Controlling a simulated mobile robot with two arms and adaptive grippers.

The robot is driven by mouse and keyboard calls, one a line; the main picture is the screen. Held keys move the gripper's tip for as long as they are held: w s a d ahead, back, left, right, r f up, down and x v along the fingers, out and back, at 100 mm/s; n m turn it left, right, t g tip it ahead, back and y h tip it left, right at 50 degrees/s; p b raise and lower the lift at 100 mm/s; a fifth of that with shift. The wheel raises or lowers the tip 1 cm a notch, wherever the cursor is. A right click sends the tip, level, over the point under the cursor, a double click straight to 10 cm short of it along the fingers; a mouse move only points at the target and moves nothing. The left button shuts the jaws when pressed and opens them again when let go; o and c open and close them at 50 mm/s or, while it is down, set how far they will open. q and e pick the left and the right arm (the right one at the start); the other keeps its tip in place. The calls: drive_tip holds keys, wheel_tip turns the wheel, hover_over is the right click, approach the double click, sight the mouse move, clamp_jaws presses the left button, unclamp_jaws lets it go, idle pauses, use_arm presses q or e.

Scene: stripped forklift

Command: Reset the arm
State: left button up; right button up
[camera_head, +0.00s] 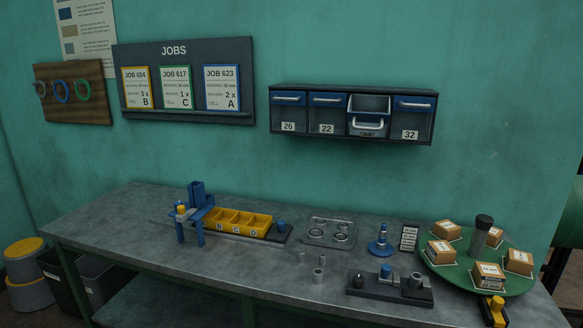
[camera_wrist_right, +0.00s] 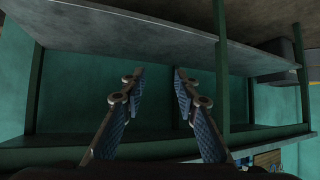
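My right gripper (camera_wrist_right: 159,80) shows in the right wrist view. Its two fingers with blue ribbed pads stand apart, with nothing between them. Beyond them are the teal wall and what looks like shelving or the underside of a bench. Neither gripper shows in the head view, and my left gripper is in no view. No other arm can be made out for sure.
A grey workbench (camera_head: 122,222) carries a blue stand (camera_head: 198,211), a yellow divided bin (camera_head: 238,223), a metal tray (camera_head: 328,232), a dark fixture block (camera_head: 392,289) and a green turntable (camera_head: 461,276) with boxes. A drawer unit (camera_head: 352,114) and JOBS board (camera_head: 184,77) hang above.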

drive_tip(key=s+f+n+g, duration=0.1)
drive_tip(key=s+f+g, duration=0.5)
drive_tip(key=s+f, duration=1.3)
drive_tip(key=s+d+f+g, duration=0.2)
drive_tip(key=s+f, duration=0.1)
drive_tip(key=s, duration=0.6)
drive_tip(key=s+d+f+g+h, duration=0.1)
drive_tip(key=s+d+f+g, duration=0.1)
drive_tip(key=s, duration=0.6)
wheel_tip(320, 180, down, 2)
drive_tip(key=shift+s+d+f+n, duration=0.1)
drive_tip(key=shift+s+d+n, duration=0.3)
drive_tip(key=shift+d, duration=0.25)
